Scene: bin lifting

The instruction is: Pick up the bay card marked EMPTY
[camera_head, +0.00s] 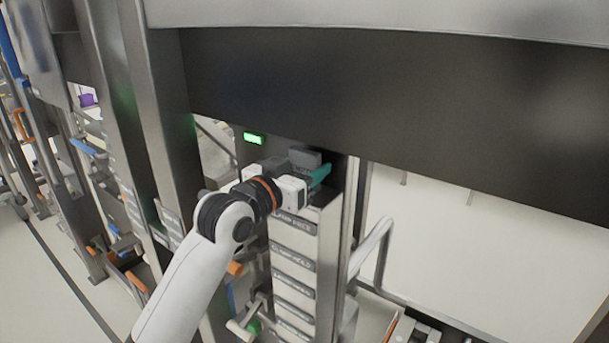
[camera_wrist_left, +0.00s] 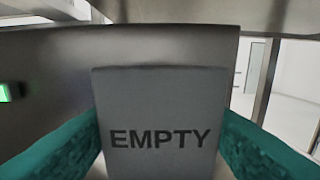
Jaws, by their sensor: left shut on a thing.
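The bay card (camera_wrist_left: 158,95) is a flat grey plate with EMPTY printed in dark letters, and it fills the middle of the left wrist view. It stands upright there between the two teal fingers of my left gripper (camera_wrist_left: 160,145), which is shut on it. In the head view the grey card (camera_head: 304,158) shows at the top of a white rack column, beside my left gripper (camera_head: 318,178). The card's lower edge is out of the wrist view, so I cannot tell whether it still touches its holder. My right gripper is not in view.
Below, the white rack column (camera_head: 292,262) carries several grey label plates. A green lit indicator (camera_head: 253,138) is just left of the card. A wide dark beam (camera_head: 400,100) spans above and to the right. Steel posts (camera_head: 160,120) stand at the left.

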